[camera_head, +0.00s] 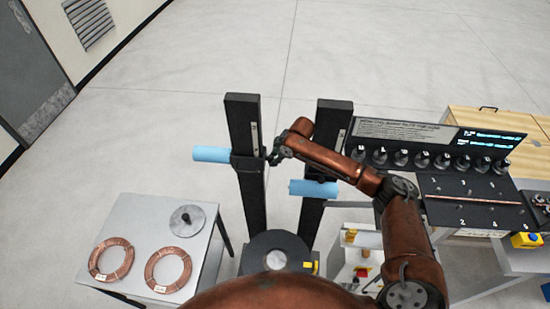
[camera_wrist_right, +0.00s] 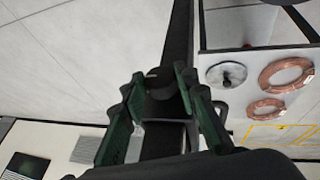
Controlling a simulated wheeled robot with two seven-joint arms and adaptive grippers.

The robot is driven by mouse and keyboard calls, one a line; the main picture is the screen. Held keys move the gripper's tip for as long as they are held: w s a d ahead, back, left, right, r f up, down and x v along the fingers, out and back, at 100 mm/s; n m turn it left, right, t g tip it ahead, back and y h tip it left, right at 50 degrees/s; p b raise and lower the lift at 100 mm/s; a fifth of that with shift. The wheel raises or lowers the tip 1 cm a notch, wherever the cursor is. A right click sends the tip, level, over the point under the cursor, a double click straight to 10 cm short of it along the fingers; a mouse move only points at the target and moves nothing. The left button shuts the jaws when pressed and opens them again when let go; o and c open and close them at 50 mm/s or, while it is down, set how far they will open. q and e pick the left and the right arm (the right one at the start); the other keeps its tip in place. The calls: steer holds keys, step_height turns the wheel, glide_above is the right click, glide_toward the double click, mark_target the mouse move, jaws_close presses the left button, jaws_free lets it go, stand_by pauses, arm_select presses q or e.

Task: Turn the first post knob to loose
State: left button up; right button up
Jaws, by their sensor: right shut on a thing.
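Two dark upright posts stand in the middle of the head view. The left post (camera_head: 243,130) carries a light blue roller (camera_head: 211,154) on its left side. The right post (camera_head: 334,120) carries a lower blue roller (camera_head: 313,188). My right gripper (camera_head: 275,155) is at the right side of the left post, at roller height. In the right wrist view its green-padded fingers (camera_wrist_right: 160,92) are shut on a dark post knob (camera_wrist_right: 160,84), which stands between them against the post. Which way the knob is turned cannot be made out. My left gripper is not in view.
A grey table (camera_head: 130,215) at left bears two copper coils (camera_head: 111,259) and a grey disc (camera_head: 187,220). A black panel with several knobs (camera_head: 440,145) and a bench with a copper tube (camera_head: 475,199) stand at right. Floor behind the posts is clear.

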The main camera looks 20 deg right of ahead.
steer(key=shift+c, duration=0.8)
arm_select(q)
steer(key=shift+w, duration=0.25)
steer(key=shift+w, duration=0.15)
arm_select(e)
steer(key=shift+s+t, duration=0.1)
steer(key=shift+t, duration=0.2)
arm_select(q)
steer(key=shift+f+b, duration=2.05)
steer(key=shift+b, duration=0.05)
arm_select(e)
steer(key=shift+s+a+f+n+t+h, duration=0.2)
steer(key=shift+n+t+h, duration=0.25)
steer(key=shift+t, duration=0.95)
steer(key=shift+s+a+f+n+t+h, duration=0.15)
steer(key=shift+n+t+h, duration=0.25)
steer(key=shift+t, duration=1)
steer(key=shift+d, duration=0.1)
steer(key=shift+c, duration=0.2)
steer(key=o, duration=1.2)
steer(key=shift+c, duration=0.2)
